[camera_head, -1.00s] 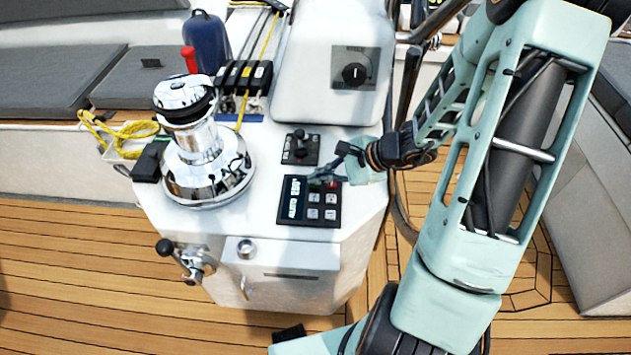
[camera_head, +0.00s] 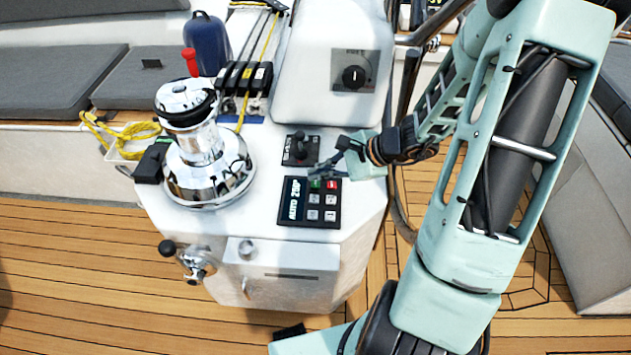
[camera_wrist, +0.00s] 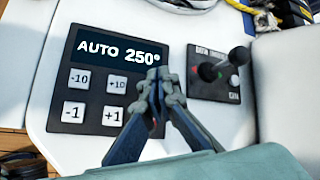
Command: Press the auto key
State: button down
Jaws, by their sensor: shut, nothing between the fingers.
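The dark autopilot panel (camera_head: 326,221) lies on the white console top, and its display (camera_wrist: 115,53) reads "AUTO 250°" in the wrist view. In the head view a green key (camera_head: 315,184) and a red key (camera_head: 332,184) sit in the row nearest my gripper; their labels are too small to read. My gripper (camera_head: 316,173) is shut and empty, its tips just beyond the green key and seemingly a little above the panel. In the wrist view my gripper (camera_wrist: 159,75) hides the green key and most of the red one. The -10, +10, -1 and +1 keys show clear.
A small joystick unit (camera_head: 300,149) stands close beside the panel and my fingertips; it also shows in the wrist view (camera_wrist: 213,72). A chrome winch (camera_head: 205,150) rises on the left of the console. A raised white housing with a rotary switch (camera_head: 354,76) stands behind.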

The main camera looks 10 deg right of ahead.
aim_at(318, 185)
jog(key=shift+r+p, duration=1.5)
jog(key=shift+r, duration=0.8)
